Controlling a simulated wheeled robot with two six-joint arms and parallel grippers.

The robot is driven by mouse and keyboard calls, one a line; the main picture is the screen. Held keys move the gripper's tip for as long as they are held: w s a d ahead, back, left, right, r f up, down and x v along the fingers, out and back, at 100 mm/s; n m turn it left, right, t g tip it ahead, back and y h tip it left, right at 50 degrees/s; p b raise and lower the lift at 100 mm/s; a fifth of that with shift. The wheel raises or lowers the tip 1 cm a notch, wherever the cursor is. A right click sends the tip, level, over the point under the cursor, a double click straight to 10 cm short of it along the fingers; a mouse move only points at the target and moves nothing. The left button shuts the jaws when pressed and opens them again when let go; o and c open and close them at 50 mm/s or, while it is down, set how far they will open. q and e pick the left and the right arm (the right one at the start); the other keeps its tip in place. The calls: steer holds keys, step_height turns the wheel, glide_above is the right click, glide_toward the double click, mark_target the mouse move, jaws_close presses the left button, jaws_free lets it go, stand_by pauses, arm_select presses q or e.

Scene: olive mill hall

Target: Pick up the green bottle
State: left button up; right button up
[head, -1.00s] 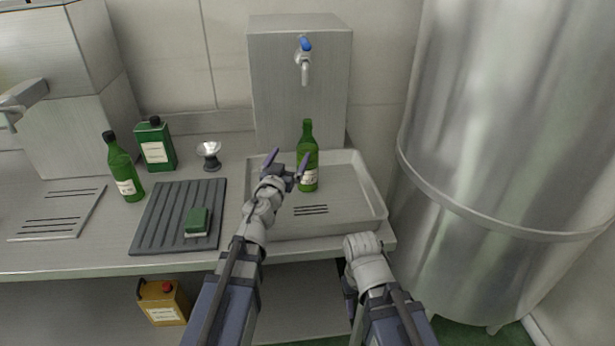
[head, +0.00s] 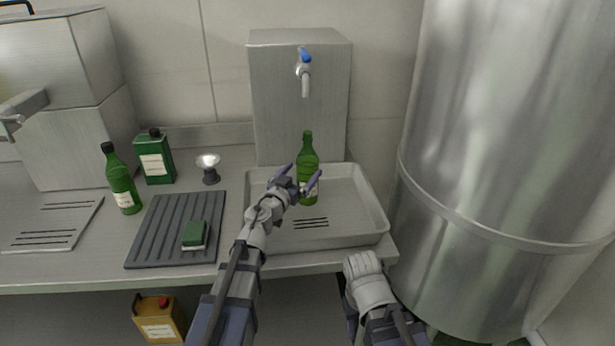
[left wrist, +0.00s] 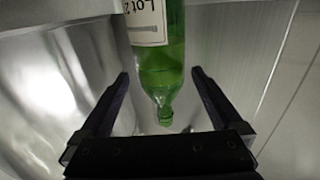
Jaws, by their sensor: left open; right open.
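A green bottle (head: 307,160) with a pale label stands upright in the metal tray (head: 345,226) below the tap. My left gripper (head: 299,181) is open at this bottle, with one finger on each side of it in the head view. In the left wrist view the bottle (left wrist: 163,70) lies between the open fingers (left wrist: 160,76), apart from both. Its neck points toward the gripper base there. A second green bottle (head: 122,182), with a dark cap, stands at the left on the counter. My right arm hangs by the counter's front edge; its fingers are hidden.
A ribbed dark mat (head: 160,228) with a green sponge (head: 195,234) lies left of the tray. A green can (head: 155,160) and a small metal cup (head: 209,166) stand behind it. A large steel tank (head: 500,140) stands at the right. The tray's right part is empty.

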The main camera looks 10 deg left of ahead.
arm_select(q)
steer(key=x, duration=0.4)
steer(key=shift+w+f, duration=0.15)
steer(key=shift+w, duration=0.15)
steer(key=shift+s, duration=0.1)
jaws_close()
stand_by(0.4)
